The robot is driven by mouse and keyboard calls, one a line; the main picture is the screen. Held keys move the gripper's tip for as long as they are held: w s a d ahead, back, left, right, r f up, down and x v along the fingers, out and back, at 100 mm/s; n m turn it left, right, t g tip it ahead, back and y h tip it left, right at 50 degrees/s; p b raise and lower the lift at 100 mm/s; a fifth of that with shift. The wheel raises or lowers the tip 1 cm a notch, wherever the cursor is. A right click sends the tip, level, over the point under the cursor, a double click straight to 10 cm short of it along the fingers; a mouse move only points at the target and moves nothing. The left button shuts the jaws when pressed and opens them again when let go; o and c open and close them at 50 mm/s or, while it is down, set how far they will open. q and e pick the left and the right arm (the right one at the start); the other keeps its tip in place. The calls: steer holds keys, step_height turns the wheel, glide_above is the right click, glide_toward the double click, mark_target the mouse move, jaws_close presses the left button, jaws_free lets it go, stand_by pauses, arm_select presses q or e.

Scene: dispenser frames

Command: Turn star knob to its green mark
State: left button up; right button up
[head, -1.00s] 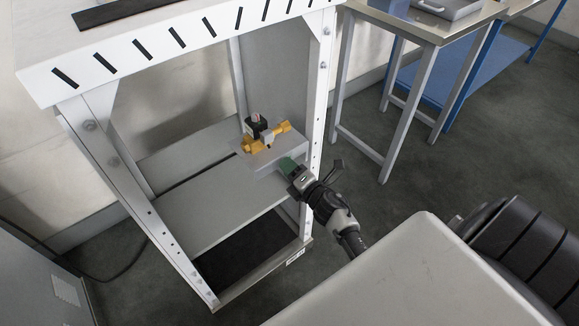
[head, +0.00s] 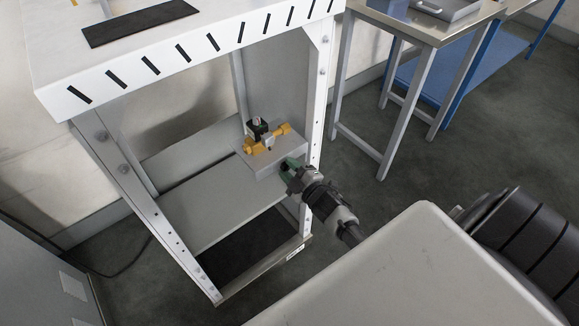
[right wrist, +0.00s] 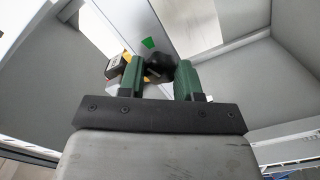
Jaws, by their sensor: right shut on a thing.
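The dark star knob (right wrist: 160,67) sits on the front of a grey box (head: 266,160) inside the white frame. In the right wrist view it lies between the two green fingers of my right gripper (right wrist: 159,80), which is shut on it. A green mark (right wrist: 148,43) shows on the box face just above the knob. Any pointer on the knob is hidden or too small to tell. In the head view my right gripper (head: 289,166) is at the box's front and hides the knob. My left gripper is not in view.
A brass valve with a black top (head: 262,138) sits on the box. A frame post (head: 315,110) stands close to the right of my gripper. A grey shelf (head: 215,205) lies to the left of the box. A steel table (head: 440,25) stands at the back right.

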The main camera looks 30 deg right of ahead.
steer(key=shift+m+p, duration=0.5)
steer(key=shift+m, duration=1.5)
steer(key=o, duration=0.9)
steer(key=s, duration=0.7)
steer(key=s+d, duration=0.1)
steer(key=s, duration=0.2)
steer(key=shift+s, duration=0.4)
